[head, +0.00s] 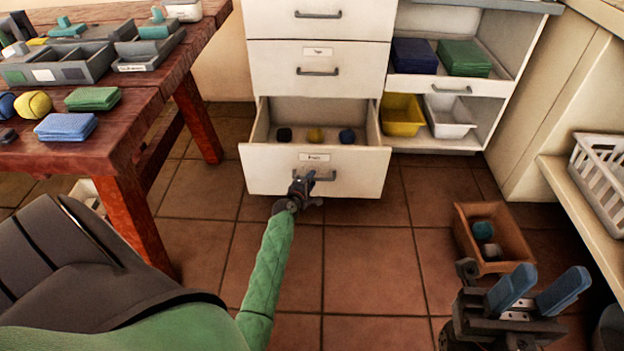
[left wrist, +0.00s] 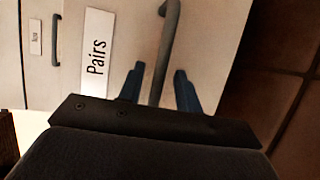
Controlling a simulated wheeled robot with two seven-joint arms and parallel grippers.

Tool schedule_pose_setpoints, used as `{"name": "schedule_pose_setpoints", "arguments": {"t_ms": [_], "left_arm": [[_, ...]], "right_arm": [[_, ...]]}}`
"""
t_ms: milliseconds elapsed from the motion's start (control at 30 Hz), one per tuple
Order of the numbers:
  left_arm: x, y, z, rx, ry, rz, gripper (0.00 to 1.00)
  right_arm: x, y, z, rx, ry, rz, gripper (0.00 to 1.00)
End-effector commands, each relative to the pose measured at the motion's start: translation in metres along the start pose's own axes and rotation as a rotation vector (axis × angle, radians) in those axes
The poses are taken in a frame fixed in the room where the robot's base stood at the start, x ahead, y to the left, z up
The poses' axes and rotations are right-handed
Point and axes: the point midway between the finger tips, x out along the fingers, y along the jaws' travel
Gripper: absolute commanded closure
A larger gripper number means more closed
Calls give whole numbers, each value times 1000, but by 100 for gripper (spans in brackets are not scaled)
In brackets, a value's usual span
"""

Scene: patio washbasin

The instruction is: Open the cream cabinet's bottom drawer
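The cream cabinet (head: 318,80) stands at the back, and its bottom drawer (head: 260,168) is pulled out. A dark, a yellow and a blue item lie inside it. The drawer front has a label reading "Pairs" (left wrist: 97,58) and a grey bar handle (head: 325,177). My left gripper (head: 307,182) is at the handle's left part. In the left wrist view its blue fingers (left wrist: 158,84) stand apart on either side of the handle (left wrist: 168,40), with gaps visible. My right gripper (head: 538,292) is open and empty at the lower right, away from the drawer.
A brown bin (head: 510,247) with items sits on the tiled floor right of the drawer. A red-brown table (head: 125,165) with cloths and trays stands left. Open shelves (head: 480,138) hold a yellow and a white bin. The floor before the drawer is clear.

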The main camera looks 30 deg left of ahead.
Motion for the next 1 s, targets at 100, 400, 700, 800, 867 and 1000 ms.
{"name": "schedule_pose_setpoints", "arguments": {"t_ms": [100, 400, 700, 800, 867, 1000], "left_arm": [[-18, 3, 0, 1, 0, -1, 66], [-56, 1, 0, 1, 0, -1, 66], [-66, 0, 0, 0, 0, 0, 66], [-66, 0, 0, 0, 0, 0, 66], [-66, 0, 0, 0, 0, 0, 66], [-66, 0, 0, 0, 0, 0, 66]], "right_arm": [[11, 1, -2, 4, 11, 6, 64], [25, 5, -4, 12, 32, 30, 64], [27, 6, -5, 14, 36, 34, 64], [26, 6, -5, 14, 35, 34, 64], [26, 5, -5, 14, 34, 35, 64], [25, 5, -5, 14, 31, 37, 64]]}}
